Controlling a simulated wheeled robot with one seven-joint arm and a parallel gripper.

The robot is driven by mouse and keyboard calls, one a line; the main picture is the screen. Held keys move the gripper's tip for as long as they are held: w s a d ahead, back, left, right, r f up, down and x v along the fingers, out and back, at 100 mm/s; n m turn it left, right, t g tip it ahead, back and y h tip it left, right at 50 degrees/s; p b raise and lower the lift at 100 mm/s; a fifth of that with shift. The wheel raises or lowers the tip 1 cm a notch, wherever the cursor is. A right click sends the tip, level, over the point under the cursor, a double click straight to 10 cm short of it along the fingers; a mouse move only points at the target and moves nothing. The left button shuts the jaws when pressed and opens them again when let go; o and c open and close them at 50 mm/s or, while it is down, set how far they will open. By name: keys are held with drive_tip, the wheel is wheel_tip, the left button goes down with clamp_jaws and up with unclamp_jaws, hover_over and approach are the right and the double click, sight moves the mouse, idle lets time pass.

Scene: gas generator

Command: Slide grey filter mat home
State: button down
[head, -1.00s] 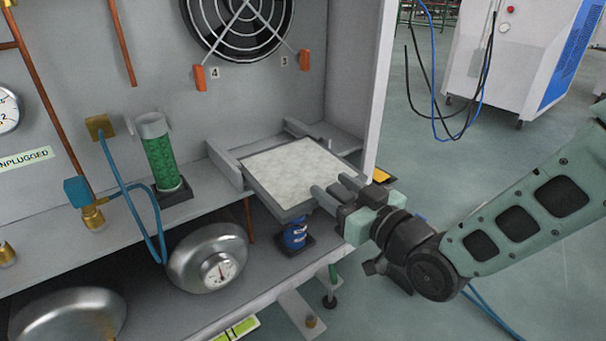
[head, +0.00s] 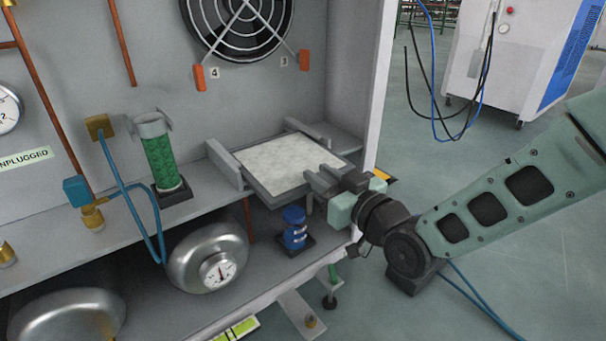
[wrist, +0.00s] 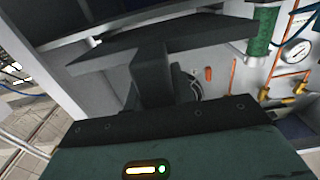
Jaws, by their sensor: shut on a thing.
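The grey filter mat (head: 287,161) is a pale grey square pad in a dark grey frame. In the head view it lies between two grey guide rails (head: 229,164) on the shelf. Its front part sticks out past the shelf's front edge. My gripper (head: 322,182) is shut on the frame's front right edge. In the wrist view a dark flat plate (wrist: 150,40), which looks like the mat's frame, spans the top above my gripper. The exact finger contact is partly hidden there.
A green-filled cylinder (head: 163,160) stands on the shelf left of the rails. A blue canister (head: 294,229) sits below the mat. A silver tank with a gauge (head: 208,257) is on the lower level. A cabinet side wall (head: 379,80) rises at the right.

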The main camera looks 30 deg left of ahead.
sight(300, 169)
drive_tip(key=shift+f+b+x, duration=0.15)
drive_tip(key=shift+f+x, duration=0.05)
drive_tip(key=shift+x, duration=0.9)
drive_tip(key=shift+f+b+x, duration=0.1)
drive_tip(key=shift+f+x, duration=0.1)
drive_tip(key=shift+x, duration=0.9)
drive_tip(key=shift+f+b+x, duration=0.15)
drive_tip(key=shift+f+x, duration=0.1)
drive_tip(key=shift+x, duration=0.8)
drive_tip(key=shift+w+a, duration=0.1)
drive_tip(key=shift+a, duration=0.2)
drive_tip(key=c, duration=1.1)
unclamp_jaws()
drive_tip(key=shift+f, duration=0.1)
drive_tip(key=shift+r, duration=0.25)
drive_tip(key=shift+d+r, duration=0.15)
drive_tip(key=shift+d, duration=0.1)
drive_tip(key=p+v, duration=0.6)
drive_tip(key=v, duration=1)
drive_tip(key=shift+s+d, duration=0.25)
drive_tip(key=shift+d, duration=0.1)
